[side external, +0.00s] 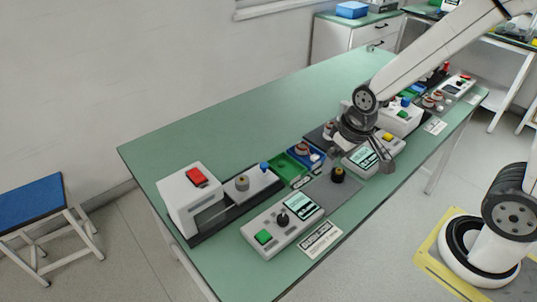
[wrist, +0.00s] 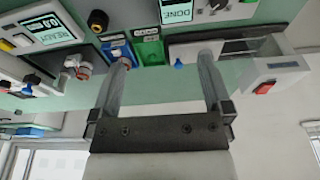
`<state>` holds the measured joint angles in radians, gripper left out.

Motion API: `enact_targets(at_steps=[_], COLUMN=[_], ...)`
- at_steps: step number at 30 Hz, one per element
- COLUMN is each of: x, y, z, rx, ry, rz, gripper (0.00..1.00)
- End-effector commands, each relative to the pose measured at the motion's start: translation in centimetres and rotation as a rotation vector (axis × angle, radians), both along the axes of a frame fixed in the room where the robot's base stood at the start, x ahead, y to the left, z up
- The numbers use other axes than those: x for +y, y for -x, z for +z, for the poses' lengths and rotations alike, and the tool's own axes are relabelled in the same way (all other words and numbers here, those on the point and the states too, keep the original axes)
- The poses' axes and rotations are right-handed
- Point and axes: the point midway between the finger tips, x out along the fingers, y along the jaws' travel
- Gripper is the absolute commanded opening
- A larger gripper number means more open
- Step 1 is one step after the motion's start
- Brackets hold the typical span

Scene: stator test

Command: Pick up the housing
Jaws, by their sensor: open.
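My gripper (wrist: 163,60) is open, with its two fingers wide apart and nothing between them in the wrist view. In the side view my gripper (side external: 368,158) hangs over the far middle part of the bench. I cannot tell for certain which part is the housing. A grey round part (side external: 242,182) sits on the slide of the white test machine, and a copper-brown ring part (side external: 302,148) sits in the blue tray (side external: 318,159). In the wrist view the blue tray (wrist: 117,50) lies by the left fingertip and the green tray (wrist: 150,50) lies between the fingers.
The green bench (side external: 190,150) is clear along its back. The white machine with a red switch (side external: 197,177) stands at the near end. A control box with a screen (side external: 283,222) and a black knob (side external: 338,174) lie along the front. More stations continue at the far end.

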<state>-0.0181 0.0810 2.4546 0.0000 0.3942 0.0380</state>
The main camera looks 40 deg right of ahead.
Motion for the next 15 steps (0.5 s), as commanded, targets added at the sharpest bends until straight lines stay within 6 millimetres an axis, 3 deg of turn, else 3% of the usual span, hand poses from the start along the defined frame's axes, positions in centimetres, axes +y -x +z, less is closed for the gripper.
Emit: enact_targets(at_steps=[15], x=[3.9], y=[-12.2], z=[-2.0], rx=[0.093], ry=[-0.023], rz=[-0.087], gripper=[1.00])
